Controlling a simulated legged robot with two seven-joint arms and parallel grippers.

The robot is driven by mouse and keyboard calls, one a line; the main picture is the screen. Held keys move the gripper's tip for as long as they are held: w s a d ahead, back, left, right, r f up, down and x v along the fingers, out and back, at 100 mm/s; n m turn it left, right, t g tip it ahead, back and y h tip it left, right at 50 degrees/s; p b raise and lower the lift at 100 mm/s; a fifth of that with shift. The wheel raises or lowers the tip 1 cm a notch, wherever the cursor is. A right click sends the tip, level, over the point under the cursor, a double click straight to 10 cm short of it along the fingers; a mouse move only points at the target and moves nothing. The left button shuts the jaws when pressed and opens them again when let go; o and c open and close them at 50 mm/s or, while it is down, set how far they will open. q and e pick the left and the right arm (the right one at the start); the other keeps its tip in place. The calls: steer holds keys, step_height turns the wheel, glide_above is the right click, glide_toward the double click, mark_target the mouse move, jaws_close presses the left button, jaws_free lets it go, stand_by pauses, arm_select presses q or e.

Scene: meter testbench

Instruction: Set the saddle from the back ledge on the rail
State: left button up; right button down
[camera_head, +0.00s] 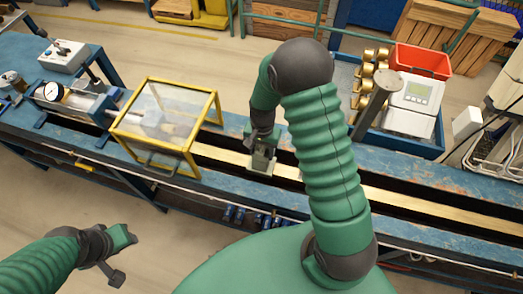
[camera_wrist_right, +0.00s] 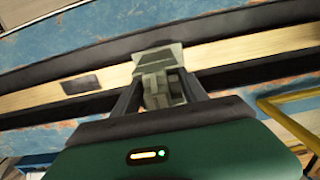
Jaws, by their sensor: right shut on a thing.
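The saddle (camera_head: 262,160) is a small grey-green metal block with a flat plate. It is at the pale, brass-coloured rail (camera_head: 405,201) in the middle of the bench. My right gripper (camera_head: 262,143) is above it and shut on it. In the right wrist view the saddle (camera_wrist_right: 160,82) sits between the two dark fingers (camera_wrist_right: 165,95), over the rail (camera_wrist_right: 225,55). I cannot tell whether its underside touches the rail. My left gripper (camera_head: 118,258) hangs at lower left, away from the bench; its finger gap is unclear. My right arm hides part of the rail and bench.
A yellow-framed clear guard box (camera_head: 166,118) stands over the rail to the left. A gauge unit (camera_head: 55,93) is farther left. A red bin (camera_head: 420,61), brass parts (camera_head: 368,78) and a white meter (camera_head: 412,100) are at back right. A dark rectangular patch (camera_wrist_right: 80,85) shows on the rail.

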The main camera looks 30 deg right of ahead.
steer(key=shift+f, duration=0.1)
steer(key=c, duration=0.5)
jaws_free()
step_height(320, 180, up, 12)
steer(key=p, duration=0.9)
steer(key=shift+f+p, duration=0.2)
steer(key=shift+p, duration=0.1)
steer(key=shift+f, duration=0.1)
